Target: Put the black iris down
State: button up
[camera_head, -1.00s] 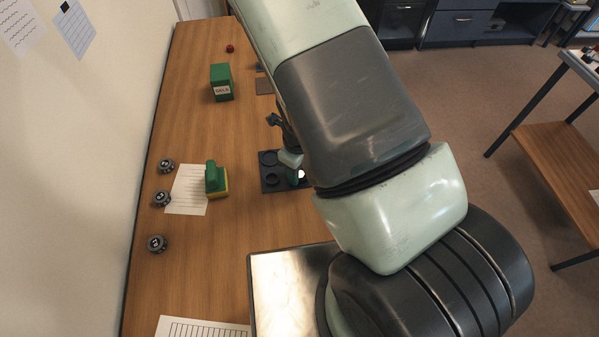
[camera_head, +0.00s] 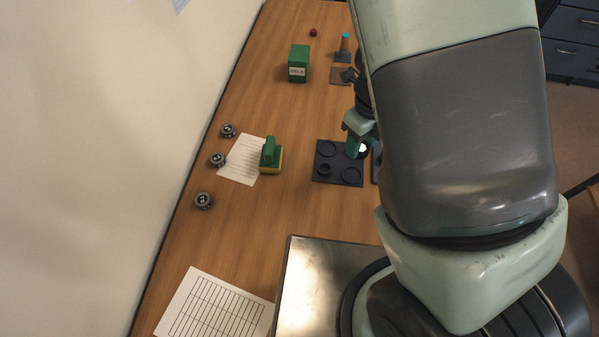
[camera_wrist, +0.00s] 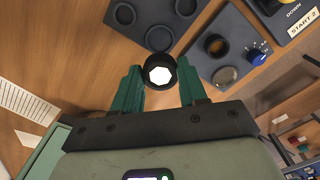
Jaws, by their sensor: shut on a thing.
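The black iris (camera_wrist: 148,62) is a short dark ring with a bright white opening. My gripper (camera_wrist: 159,66) has its green fingers shut on the iris from both sides in the wrist view. In the head view my gripper (camera_head: 358,147) is over the far right part of the dark tray (camera_head: 338,162), with the white opening of the iris showing at the fingertips. The tray (camera_wrist: 150,13) has several round ringed recesses and lies beyond the iris in the wrist view. I cannot tell the exact height of the iris above it.
A dark panel (camera_wrist: 237,28) with a blue knob (camera_wrist: 258,55) and round glass parts lies right of the tray. A green block on a yellow base (camera_head: 270,156), a green box (camera_head: 298,64) and several small dark knobbed pieces (camera_head: 217,160) stand left. Wood in front of the tray is clear.

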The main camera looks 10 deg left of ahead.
jog(key=s+a, duration=0.3)
jog(key=a, duration=0.9)
send_over(262, 199)
notch_tip(262, 199, down, 5)
jog(key=shift+f, duration=2.6)
jog(key=shift+f, duration=0.15)
jog(key=o, duration=1.1)
jog(key=shift+c, duration=0.2)
